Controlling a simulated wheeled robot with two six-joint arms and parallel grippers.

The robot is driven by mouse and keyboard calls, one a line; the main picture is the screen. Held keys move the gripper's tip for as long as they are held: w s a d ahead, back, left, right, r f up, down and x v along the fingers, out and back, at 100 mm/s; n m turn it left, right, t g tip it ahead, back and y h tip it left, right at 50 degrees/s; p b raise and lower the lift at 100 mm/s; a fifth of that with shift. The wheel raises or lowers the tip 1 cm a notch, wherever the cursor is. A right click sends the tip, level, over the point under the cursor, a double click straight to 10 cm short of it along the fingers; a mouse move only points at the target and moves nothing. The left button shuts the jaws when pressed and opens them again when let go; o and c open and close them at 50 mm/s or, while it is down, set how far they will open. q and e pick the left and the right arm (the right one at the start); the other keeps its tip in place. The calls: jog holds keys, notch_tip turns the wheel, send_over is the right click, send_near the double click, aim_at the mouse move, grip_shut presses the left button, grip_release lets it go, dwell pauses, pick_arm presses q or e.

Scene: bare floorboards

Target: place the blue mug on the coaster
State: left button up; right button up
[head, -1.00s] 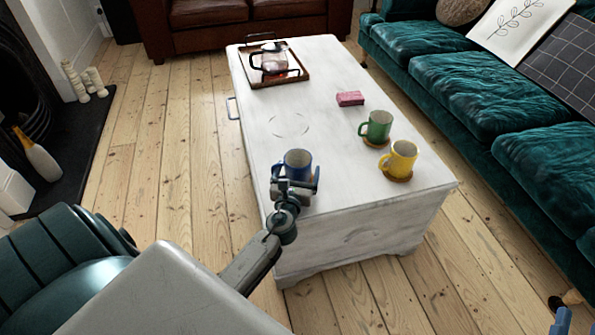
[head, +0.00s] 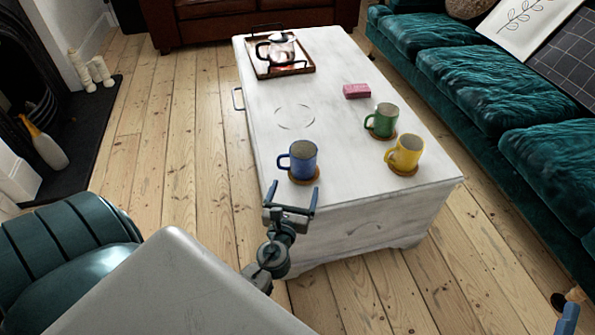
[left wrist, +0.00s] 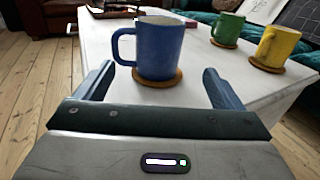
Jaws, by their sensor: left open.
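The blue mug (head: 302,160) stands upright on a round brown coaster (head: 304,180) near the front left corner of the white chest table. In the left wrist view the blue mug (left wrist: 159,47) sits on its coaster (left wrist: 158,78), with its handle to the left. My left gripper (head: 291,197) is open and empty, just in front of the mug and apart from it. In the left wrist view its fingers (left wrist: 158,85) are spread either side of the coaster, short of the mug. At the bottom right, a blue piece of my right gripper (head: 567,318) shows; its jaws are cut off.
A green mug (head: 384,118) and a yellow mug (head: 406,150) stand on coasters to the right. A pink block (head: 356,91) and a tray (head: 305,70) with a glass pot (head: 277,50) lie further back. The table's middle is clear.

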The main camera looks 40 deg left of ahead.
pick_arm(q)
jog(key=shift+s+d, duration=0.15)
jog(key=shift+s, duration=0.15)
jog(key=shift+s+d+r+n, duration=0.15)
jog(key=shift+n, duration=0.35)
jog(key=s+d+r+n+t+h, duration=0.2)
jog(key=r+n, duration=0.4)
jog(key=n, duration=0.4)
jog(key=s+d+r+n+t+h, duration=0.2)
jog(key=s+d+r+n+h, duration=0.1)
jog(key=r+n, duration=0.4)
jog(key=s+d+r+n+t+h, duration=0.1)
jog(key=s+d+r+n+h, duration=0.1)
jog(key=r+n, duration=0.5)
jog(key=n+h, duration=0.1)
jog(key=n, duration=0.4)
jog(key=shift+s+d+n+t+h, duration=0.25)
jog(key=shift+d+n+t+h, duration=0.05)
jog(key=shift+d+n+t, duration=0.1)
